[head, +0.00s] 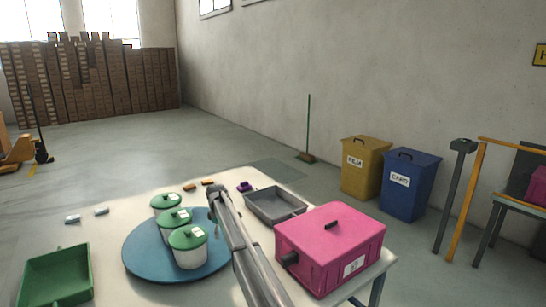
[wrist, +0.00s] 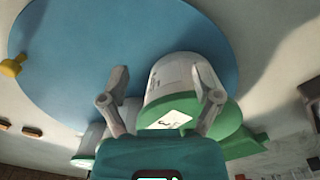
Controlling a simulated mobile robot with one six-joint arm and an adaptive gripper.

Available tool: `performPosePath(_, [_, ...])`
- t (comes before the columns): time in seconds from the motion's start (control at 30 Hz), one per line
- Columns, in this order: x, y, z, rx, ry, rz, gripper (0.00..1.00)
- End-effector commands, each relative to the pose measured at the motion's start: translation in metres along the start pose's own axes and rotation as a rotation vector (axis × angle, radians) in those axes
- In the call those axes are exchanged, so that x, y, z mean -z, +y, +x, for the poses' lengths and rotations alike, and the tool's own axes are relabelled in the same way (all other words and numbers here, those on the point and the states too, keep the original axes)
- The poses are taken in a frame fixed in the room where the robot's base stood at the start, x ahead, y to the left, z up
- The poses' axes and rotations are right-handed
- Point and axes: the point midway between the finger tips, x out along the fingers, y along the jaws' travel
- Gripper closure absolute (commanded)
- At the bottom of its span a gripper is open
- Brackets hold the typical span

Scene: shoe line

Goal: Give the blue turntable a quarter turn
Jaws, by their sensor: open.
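The blue turntable (head: 143,258) is a flat round disc on the pale table. Several white tubs with green lids stand on it, among them a near tub (head: 190,254). In the wrist view the turntable (wrist: 110,35) fills the upper part, with a yellow knob (wrist: 12,66) at its left rim. My gripper (wrist: 160,68) is open over the turntable, with a green-lidded tub (wrist: 172,78) showing between and behind its fingers. I cannot tell whether the fingers touch it. In the head view my arm covers the turntable's right edge, and the fingers cannot be made out.
A green tray (head: 58,268) lies left of the turntable. A grey tray (head: 262,203) and a pink box (head: 338,238) stand to its right. Yellow (head: 364,170) and blue (head: 408,188) bins stand on the floor.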

Motion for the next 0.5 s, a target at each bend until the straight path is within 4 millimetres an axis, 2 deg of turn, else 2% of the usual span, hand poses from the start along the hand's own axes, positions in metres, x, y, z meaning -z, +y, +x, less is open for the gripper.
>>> performPosePath(0.27, [-0.028, -0.013, 0.005, 0.000, 0.000, 0.058, 0.19])
performPosePath(0.5, [-0.070, -0.033, 0.013, 0.000, 0.000, 0.149, 0.19])
